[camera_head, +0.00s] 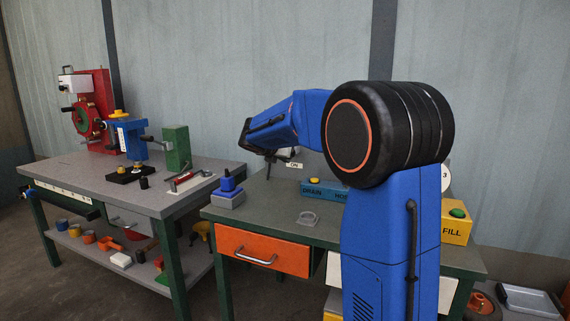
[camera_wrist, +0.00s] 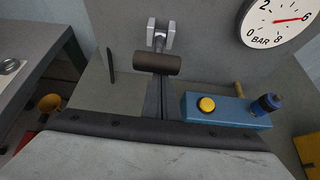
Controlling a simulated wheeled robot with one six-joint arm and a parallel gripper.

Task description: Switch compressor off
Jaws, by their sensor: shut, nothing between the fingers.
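The compressor's grey panel (camera_wrist: 205,55) carries a lever with a brown cylindrical handle (camera_wrist: 158,63) on a silver bracket (camera_wrist: 160,37). A round gauge (camera_wrist: 280,20) marked BAR has its red needle near 6. A small "ON" label (camera_head: 294,164) shows beside my gripper in the head view. My gripper (camera_head: 268,168) points down above the green table. In the wrist view my gripper (camera_wrist: 160,88) is shut and empty, just below the handle in the picture; I cannot tell whether it touches it. My arm hides much of the panel in the head view.
A blue box (camera_wrist: 225,110) marked DRAIN and HOSE, with a yellow button (camera_wrist: 207,104), stands right of the lever. A yellow FILL box (camera_head: 456,228) stands farther right. A cluttered workbench (camera_head: 75,172) is at left.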

